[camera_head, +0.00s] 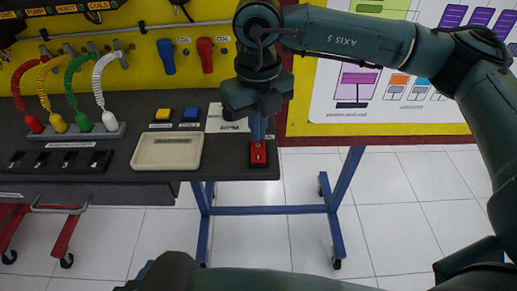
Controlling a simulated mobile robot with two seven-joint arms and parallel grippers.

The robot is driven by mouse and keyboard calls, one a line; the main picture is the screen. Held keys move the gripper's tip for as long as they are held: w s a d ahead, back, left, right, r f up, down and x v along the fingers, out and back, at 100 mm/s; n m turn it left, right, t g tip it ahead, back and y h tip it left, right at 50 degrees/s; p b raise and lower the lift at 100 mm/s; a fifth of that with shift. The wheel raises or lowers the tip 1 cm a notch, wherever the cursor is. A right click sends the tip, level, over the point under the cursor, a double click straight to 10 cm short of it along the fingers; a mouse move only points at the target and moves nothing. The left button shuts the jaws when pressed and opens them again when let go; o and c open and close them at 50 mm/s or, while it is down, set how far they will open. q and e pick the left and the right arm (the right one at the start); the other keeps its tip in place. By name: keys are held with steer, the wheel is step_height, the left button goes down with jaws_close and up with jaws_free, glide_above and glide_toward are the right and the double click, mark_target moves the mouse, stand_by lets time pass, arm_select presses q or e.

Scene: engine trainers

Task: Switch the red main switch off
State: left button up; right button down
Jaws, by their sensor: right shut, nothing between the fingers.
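The red main switch (258,157) sits near the right front corner of the dark bench top, with a small white mark on its face. My right gripper (258,135) points down over it, with narrow blue-grey fingers shut and empty. The fingertips reach the far edge of the switch in the picture; I cannot tell whether they touch it. They hide its far part, and the rocker's position is not clear. I do not make out my left gripper.
A beige tray (166,168) lies left of the switch, with yellow (162,114) and blue (190,114) buttons behind it. A row of coloured plugs (70,130) stands further left. A yellow panel rises behind. Right of the bench is open tiled floor.

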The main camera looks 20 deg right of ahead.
mark_target(258, 145)
stand_by(0.3)
steer(key=shift+f+b, duration=0.9)
steer(key=shift+f, duration=0.1)
stand_by(0.4)
steer(key=shift+r, duration=0.2)
steer(key=shift+r+p, duration=1.95)
steer(key=shift+r, duration=1.45)
